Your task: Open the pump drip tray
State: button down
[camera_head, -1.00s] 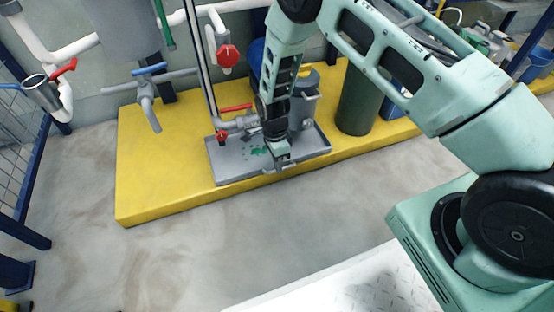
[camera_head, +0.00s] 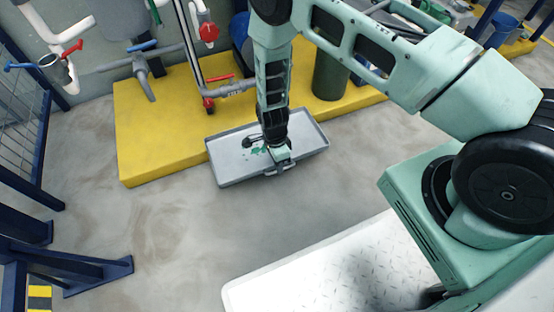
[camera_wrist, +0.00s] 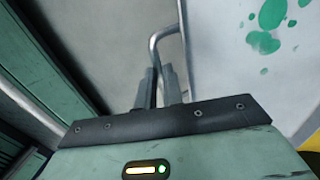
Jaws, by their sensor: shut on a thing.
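The pump drip tray (camera_head: 232,176) is a shallow grey tray with green stains, and it juts out past the front edge of the yellow plinth. In the wrist view the tray's pale floor (camera_wrist: 236,75) with green splashes fills the upper right. My gripper (camera_head: 280,163) is at the tray's front edge, shut on its bar handle. In the wrist view the handle (camera_wrist: 166,34) is a bent grey bar that runs down to my two fingers (camera_wrist: 160,90). The fingers hide the gripped part of the bar.
The yellow plinth (camera_head: 150,130) carries grey pipes with red valve handles (camera_head: 208,32) and a dark green cylinder (camera_head: 330,75). Blue frame posts (camera_head: 90,272) stand at the lower left. The concrete floor (camera_head: 190,235) in front of the tray is clear.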

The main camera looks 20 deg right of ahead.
jog(key=c, duration=1.5)
grip_release()
jog(key=p+v, duration=0.7)
jog(key=v, duration=1)
jog(key=shift+w+r, duration=0.1)
jog(key=shift+r, duration=0.1)
